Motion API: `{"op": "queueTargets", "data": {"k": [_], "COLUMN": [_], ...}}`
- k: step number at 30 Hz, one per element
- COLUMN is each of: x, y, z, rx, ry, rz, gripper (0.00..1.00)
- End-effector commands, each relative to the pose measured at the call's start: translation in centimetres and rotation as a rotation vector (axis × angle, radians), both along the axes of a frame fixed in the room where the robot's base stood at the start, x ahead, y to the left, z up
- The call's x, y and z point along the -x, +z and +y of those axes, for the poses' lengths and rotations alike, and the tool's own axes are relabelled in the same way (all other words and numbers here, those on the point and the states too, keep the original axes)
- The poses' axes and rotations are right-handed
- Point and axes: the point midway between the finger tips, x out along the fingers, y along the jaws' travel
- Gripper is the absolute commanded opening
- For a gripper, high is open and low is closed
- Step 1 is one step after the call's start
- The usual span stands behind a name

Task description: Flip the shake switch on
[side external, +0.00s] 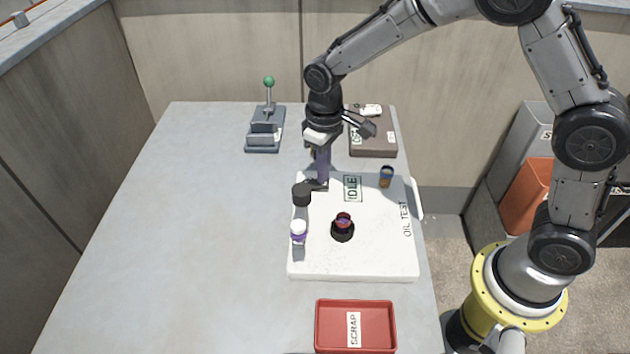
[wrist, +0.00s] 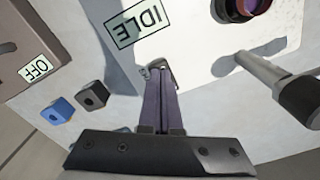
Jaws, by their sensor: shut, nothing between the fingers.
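No label reading "shake" is legible. The white oil test board (side external: 370,262) carries an IDLE sign (side external: 352,188), which also shows in the wrist view (wrist: 139,23). My gripper (side external: 321,182) points down at the board's far left part, left of the sign. In the wrist view its purple fingers (wrist: 158,78) are shut together. A small metal fitting (wrist: 154,68), possibly the switch, is at the fingertips and partly hidden by them; I cannot tell whether they touch. A grey post with a black cap (wrist: 298,97) stands nearby; the cap shows in the side view (side external: 301,194).
A green-knobbed lever (side external: 268,95) and brown box (side external: 373,143) stand behind. A red scrap tray (side external: 325,305) is in front. The table's left is clear.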

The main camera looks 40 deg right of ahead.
Motion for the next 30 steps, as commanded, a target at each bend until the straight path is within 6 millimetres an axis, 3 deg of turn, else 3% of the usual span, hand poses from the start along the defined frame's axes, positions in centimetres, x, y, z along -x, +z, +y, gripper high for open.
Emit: {"op": "queueTargets", "data": {"k": [21,30], "x": [0.0,-0.1], "y": [-1.0,0.6], "z": [0.0,0.0], "rx": [0.000,-0.001], "ry": [0.000,0.000], "rz": [0.001,-0.003], "gripper": [0.00,0.00]}}
